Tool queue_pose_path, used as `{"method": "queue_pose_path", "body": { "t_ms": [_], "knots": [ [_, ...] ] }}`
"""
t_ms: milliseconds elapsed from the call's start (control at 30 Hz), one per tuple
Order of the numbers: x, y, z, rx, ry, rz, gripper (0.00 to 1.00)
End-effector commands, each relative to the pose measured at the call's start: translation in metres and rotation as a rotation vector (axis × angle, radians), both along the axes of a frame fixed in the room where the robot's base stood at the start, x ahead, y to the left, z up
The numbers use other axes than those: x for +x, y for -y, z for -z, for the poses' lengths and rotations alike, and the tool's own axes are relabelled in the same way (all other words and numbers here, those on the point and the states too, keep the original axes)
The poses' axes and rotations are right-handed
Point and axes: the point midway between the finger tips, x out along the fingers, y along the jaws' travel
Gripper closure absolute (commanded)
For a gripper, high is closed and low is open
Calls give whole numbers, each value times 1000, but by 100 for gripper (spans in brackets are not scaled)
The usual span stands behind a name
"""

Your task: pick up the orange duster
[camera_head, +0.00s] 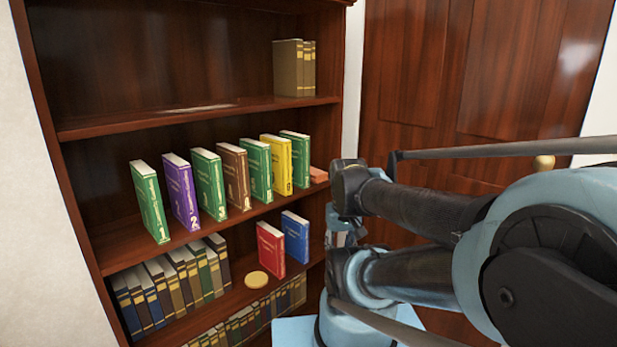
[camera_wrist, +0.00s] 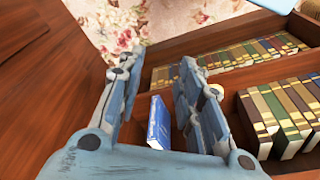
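A small orange block (camera_head: 318,175), which looks like the orange duster, lies at the right end of the bookshelf's middle shelf, beside the last green book. It is partly hidden by that book and the shelf side, and I cannot make it out in the wrist view. My gripper (camera_wrist: 158,68) is open, with its two blue fingers spread apart and nothing held between them. In the head view my arm reaches in from the right and largely hides the gripper, close to the shelf's right edge.
The wooden bookshelf (camera_head: 200,118) holds several upright books on its middle shelf. Below stand a red book (camera_head: 270,248), a blue book (camera_head: 295,238) and a round yellow disc (camera_head: 256,279). The blue book also shows in the wrist view (camera_wrist: 158,122). A wooden door (camera_head: 480,70) is behind my arm.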

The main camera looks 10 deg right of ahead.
Motion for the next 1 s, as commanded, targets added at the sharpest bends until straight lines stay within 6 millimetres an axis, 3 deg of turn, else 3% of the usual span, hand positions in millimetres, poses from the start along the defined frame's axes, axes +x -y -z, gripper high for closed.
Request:
{"method": "queue_pose_path", "body": {
  "t_ms": [67, 233, 367, 700, 1000],
  "knots": [
    [0, 0, 0, 0, 0, 0, 67],
    [-5, 0, -8, 2, 13, -7, 33],
    [12, -2, -21, 10, 17, -37, 33],
    [93, -1, -67, 40, 49, -184, 33],
    [179, 12, -92, 60, 93, -317, 33]
  ]
}}
